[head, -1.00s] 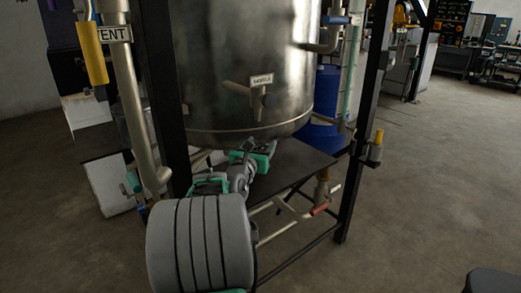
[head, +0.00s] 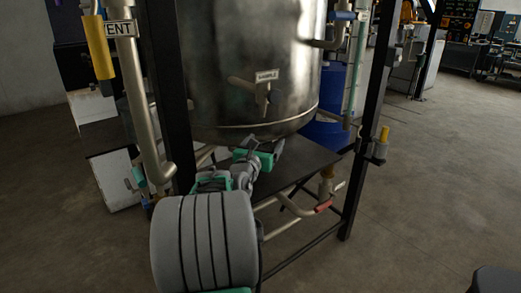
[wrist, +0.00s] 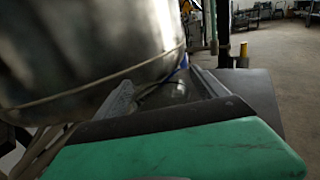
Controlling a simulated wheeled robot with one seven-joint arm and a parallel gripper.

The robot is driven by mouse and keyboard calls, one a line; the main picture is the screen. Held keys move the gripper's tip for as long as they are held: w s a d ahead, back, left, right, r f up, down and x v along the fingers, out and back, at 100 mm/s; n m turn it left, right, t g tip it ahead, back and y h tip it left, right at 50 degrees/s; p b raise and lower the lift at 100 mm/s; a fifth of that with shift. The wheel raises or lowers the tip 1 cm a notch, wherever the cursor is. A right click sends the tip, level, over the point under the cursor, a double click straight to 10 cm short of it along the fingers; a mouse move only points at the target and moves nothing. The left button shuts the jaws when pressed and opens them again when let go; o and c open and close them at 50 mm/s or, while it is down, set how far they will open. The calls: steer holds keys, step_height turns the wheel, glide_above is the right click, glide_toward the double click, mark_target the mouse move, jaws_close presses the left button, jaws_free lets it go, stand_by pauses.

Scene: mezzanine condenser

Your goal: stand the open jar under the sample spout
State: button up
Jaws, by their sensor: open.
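The sample spout (head: 262,97) with its small valve sticks out of the steel tank's front, under a SAMPLE label (head: 267,76). My gripper (head: 263,141) is below the spout, close under the tank's bottom rim and over the dark shelf. In the wrist view, my gripper (wrist: 166,90) has its two fingers apart. A shiny, glassy patch (wrist: 176,92) shows between them; it may be the jar, but I cannot tell. No jar is clearly visible in the head view, where my arm and gripper cover part of the shelf.
The tank (head: 215,60) hangs above the dark shelf (head: 310,158) inside a black frame, whose right post (head: 362,140) stands near. A blue drum (head: 325,135) is behind. A pipe with a red handle (head: 323,207) runs below the shelf. Open floor lies to the right.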

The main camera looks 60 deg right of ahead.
steer(key=a, duration=0.7)
steer(key=s+a+p, duration=0.1)
steer(key=a, duration=0.3)
steer(key=shift+s+a, duration=0.15)
steer(key=shift+a, duration=0.05)
